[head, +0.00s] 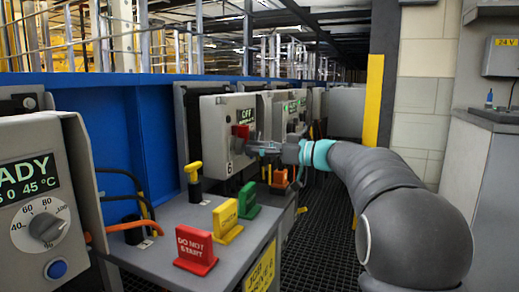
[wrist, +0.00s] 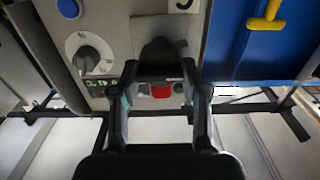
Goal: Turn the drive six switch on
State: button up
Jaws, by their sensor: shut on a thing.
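The drive six switch box (head: 220,140) is a grey box with a 6 at its lower left and a display (head: 246,116) reading OFF. Its red switch part (head: 240,131) shows on the front in the head view, with red also visible in the wrist view (wrist: 161,91). My gripper (head: 257,147) is at the front of this box. In the wrist view my gripper (wrist: 160,72) has its fingers either side of the dark switch handle (wrist: 160,50), shut on it. The fingers partly hide the handle, and its exact angle is hard to tell.
A yellow T-handle (head: 193,170) and red (head: 195,248), yellow (head: 226,222) and green (head: 248,199) signs stand on the grey bench (head: 165,235). A READY control box (head: 35,190) is at left. More switch boxes stand beyond. A yellow post (head: 372,100) is behind my arm.

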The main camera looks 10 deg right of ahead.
jog(key=m+b, duration=0.1)
jog(key=m, duration=0.2)
jog(key=shift+m, duration=0.4)
jog(key=m, duration=0.5)
jog(key=shift+w+m, duration=0.1)
jog(key=shift+m, duration=0.2)
jog(key=m+p, duration=0.1)
jog(key=m, duration=0.3)
jog(key=shift+d, duration=0.1)
jog(key=shift+f+m+p, duration=0.15)
jog(key=shift+m+p, duration=1.05)
jog(key=shift+m, duration=1.1)
jog(key=shift+w, duration=0.1)
jog(key=o, duration=1.1)
jog(key=shift+o, duration=0.2)
